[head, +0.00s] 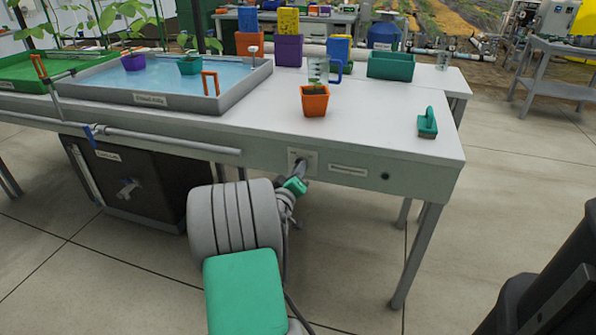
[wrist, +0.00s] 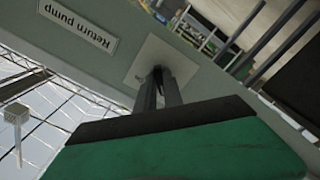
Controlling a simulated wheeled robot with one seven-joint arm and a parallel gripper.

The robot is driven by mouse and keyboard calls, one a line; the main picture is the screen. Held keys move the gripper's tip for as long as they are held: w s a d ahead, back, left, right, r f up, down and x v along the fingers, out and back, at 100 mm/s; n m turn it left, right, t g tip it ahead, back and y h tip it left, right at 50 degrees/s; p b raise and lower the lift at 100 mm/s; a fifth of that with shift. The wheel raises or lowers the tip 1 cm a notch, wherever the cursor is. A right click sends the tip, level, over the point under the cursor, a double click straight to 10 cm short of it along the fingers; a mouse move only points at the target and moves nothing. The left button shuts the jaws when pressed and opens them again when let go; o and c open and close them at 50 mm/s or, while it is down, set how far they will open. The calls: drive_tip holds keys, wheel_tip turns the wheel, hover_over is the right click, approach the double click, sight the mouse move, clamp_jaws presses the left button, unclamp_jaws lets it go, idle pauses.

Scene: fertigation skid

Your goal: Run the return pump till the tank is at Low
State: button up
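The return pump's pale switch plate (head: 302,160) is on the table's front edge, left of a label (head: 348,170). In the wrist view the label (wrist: 77,26) reads "Return pump", upside down. My gripper (head: 299,174) is at the plate; in the wrist view its two dark fingers (wrist: 159,84) are close together, with their tips at the middle of the plate (wrist: 182,60). The tips hide whatever control is there, and I cannot tell if they press it. The dark tank (head: 150,180) stands under the table, with a pale upright tube (head: 84,174); its level is unreadable.
A blue flood tray (head: 165,100) with potted seedlings lies on the table (head: 390,135). An orange pot (head: 314,101), a clear jug (head: 318,69) and a green brush (head: 427,123) stand near its right part. A small dark round fitting (head: 385,176) is right of the label.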

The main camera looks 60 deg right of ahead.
drive_tip(key=o, duration=0.4)
drive_tip(key=shift+o, duration=0.2)
drive_tip(key=shift+a, duration=0.1)
drive_tip(key=s+a, duration=0.1)
drive_tip(key=a, duration=0.6)
drive_tip(key=shift+a, duration=0.25)
drive_tip(key=shift+s, duration=0.1)
